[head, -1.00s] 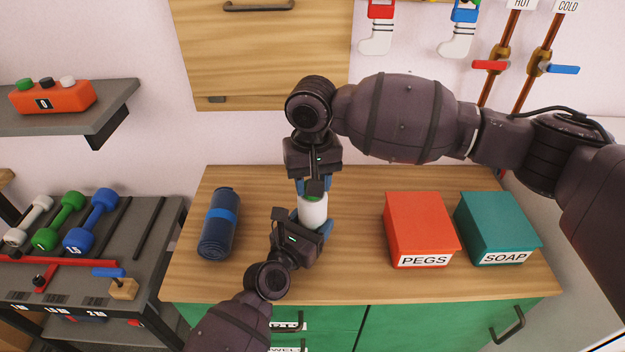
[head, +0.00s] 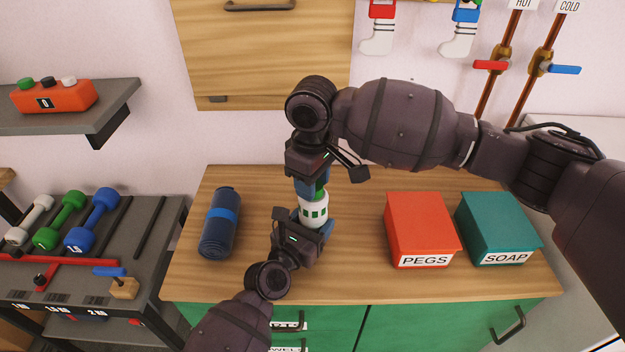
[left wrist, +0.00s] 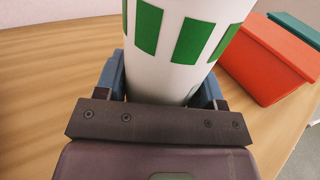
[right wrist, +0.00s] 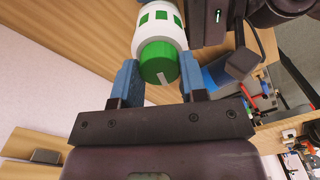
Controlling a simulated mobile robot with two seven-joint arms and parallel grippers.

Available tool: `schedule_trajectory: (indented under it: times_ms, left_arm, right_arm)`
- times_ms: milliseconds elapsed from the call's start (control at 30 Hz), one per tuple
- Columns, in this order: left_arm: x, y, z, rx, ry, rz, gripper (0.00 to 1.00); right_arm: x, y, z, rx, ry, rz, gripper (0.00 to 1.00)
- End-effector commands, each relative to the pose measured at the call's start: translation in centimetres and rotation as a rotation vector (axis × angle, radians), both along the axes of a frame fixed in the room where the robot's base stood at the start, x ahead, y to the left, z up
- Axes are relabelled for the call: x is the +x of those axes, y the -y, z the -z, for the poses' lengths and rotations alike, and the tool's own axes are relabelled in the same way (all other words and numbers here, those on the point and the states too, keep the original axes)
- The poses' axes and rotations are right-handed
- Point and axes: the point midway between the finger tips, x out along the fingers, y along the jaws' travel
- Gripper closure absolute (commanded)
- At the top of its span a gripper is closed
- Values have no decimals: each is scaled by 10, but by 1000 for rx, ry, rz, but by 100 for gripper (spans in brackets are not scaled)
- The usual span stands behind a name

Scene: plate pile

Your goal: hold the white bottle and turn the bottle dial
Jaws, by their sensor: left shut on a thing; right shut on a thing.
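The white bottle (head: 314,213) with green patches stands upright on the wooden counter, and it fills the top of the left wrist view (left wrist: 180,50). My left gripper (head: 312,224) is shut around its lower body, with a blue finger on each side. The green dial (right wrist: 158,62) with a white mark sits on top of the bottle. My right gripper (head: 311,187) comes down from above and is shut on the dial, its blue fingers on either side in the right wrist view. In the head view the fingers hide most of the dial.
A blue rolled mat (head: 220,223) lies left of the bottle. A red PEGS box (head: 419,225) and a teal SOAP box (head: 495,225) stand to the right. The counter (head: 358,255) between bottle and boxes is clear. A wooden cabinet (head: 265,50) hangs above.

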Motion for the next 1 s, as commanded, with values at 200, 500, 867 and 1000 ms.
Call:
schedule_trajectory:
  times_ms: [200,500,867,1000]
  left_arm:
    - [0,-1,0,-1,-1,-2,75]
    - [0,-1,0,0,-1,-2,75]
    - [0,-1,0,0,0,-1,75]
    - [0,-1,0,0,0,-1,75]
  right_arm:
    - [0,0,-1,-1,-1,-40,84]
    - [0,0,-1,-1,-1,-47,84]
    - [0,0,0,0,0,-45,34]
    - [0,0,0,0,0,-45,34]
